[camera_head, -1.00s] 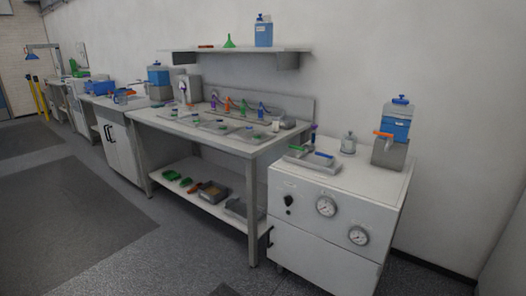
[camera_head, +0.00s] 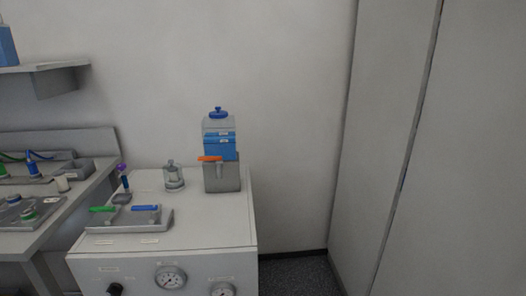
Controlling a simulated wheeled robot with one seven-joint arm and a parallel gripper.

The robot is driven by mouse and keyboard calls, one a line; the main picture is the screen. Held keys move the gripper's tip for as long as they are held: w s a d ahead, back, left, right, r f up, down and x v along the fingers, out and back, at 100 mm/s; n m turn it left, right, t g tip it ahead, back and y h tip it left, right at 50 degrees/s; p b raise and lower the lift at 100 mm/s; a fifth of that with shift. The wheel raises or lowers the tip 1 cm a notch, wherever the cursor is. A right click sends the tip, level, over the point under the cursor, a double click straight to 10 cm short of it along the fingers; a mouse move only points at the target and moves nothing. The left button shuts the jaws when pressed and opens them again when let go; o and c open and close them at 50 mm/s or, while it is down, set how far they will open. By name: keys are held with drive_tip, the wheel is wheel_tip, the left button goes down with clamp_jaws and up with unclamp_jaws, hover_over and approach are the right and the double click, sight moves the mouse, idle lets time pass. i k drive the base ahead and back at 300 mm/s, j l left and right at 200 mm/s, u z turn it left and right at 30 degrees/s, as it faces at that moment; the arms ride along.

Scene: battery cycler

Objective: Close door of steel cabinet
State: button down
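Tall light-grey flat panels (camera_head: 385,130) fill the right side of the head view. A dark, slightly slanted vertical gap (camera_head: 416,110) runs between two of them, with a small bluish spot partway down it. They look like the side and front of a tall cabinet, but I cannot tell for certain that this is the steel cabinet. No handle shows, and I cannot tell whether a door there is open. My gripper and arm are not in view.
A white cabinet bench (camera_head: 205,225) with gauges stands left of the panels. It bears a blue-filled container (camera_head: 220,145) and a small tray (camera_head: 130,218). A steel worktable (camera_head: 50,225) is at far left. A narrow strip of dark floor (camera_head: 300,275) shows between bench and panels.

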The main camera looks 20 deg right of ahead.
sight(458, 228)
drive_tip(key=j+z, duration=1.05)
drive_tip(key=i+z, duration=0.35)
drive_tip(key=k+l+z, duration=0.2)
drive_tip(key=k, duration=0.2)
